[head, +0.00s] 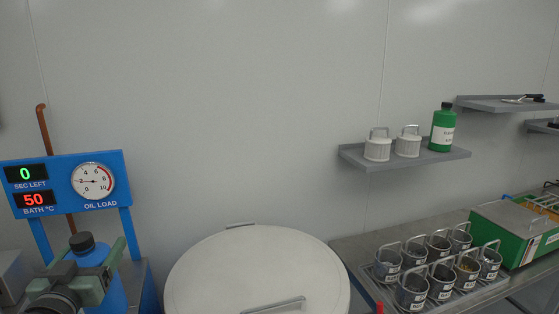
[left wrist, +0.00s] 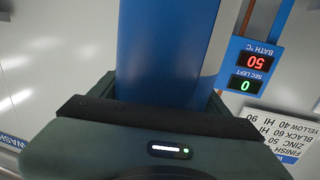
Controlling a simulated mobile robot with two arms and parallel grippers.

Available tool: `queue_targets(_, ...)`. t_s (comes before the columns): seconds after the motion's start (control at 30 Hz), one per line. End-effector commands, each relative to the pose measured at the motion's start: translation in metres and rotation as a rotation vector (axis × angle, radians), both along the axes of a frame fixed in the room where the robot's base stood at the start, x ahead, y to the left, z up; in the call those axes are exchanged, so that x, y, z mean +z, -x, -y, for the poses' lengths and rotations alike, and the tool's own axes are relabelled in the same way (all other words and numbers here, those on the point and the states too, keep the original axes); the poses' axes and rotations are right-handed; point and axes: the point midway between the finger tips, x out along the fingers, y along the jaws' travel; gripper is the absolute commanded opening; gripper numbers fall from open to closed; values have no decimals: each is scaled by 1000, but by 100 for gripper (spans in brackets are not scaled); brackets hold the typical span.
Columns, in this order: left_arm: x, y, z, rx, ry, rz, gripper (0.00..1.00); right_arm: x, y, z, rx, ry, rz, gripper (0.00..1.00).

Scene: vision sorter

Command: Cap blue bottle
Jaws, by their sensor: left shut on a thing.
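The blue bottle (head: 95,254) stands upright at the lower left of the head view, with a black cap (head: 81,241) at its top. My left gripper (head: 90,265) is shut around the bottle's body, a finger on each side. In the left wrist view the blue bottle (left wrist: 168,50) is a smooth blue cylinder between the fingers of the left gripper (left wrist: 160,95). Its top and cap are outside that view. I cannot tell whether the bottle touches a surface below. My right gripper is not in view.
A blue gauge panel (head: 66,158) stands behind the bottle, showing 0 seconds and 50 degrees. A large white round lid (head: 255,262) is right of it. Several metal cups stand in a tray (head: 372,286) on the right bench. A wall shelf (head: 400,162) holds two white baskets and a green bottle (head: 442,128).

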Motion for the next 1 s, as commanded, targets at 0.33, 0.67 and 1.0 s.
queue_targets(0.33, -102, 57, 95, -373, 1, -3, 4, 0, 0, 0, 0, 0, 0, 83)
queue_targets(0.67, -144, 108, 150, -573, 0, 1, 4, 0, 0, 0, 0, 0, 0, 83)
queue_targets(1.0, -136, 103, 164, -389, 6, 11, 4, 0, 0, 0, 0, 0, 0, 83)
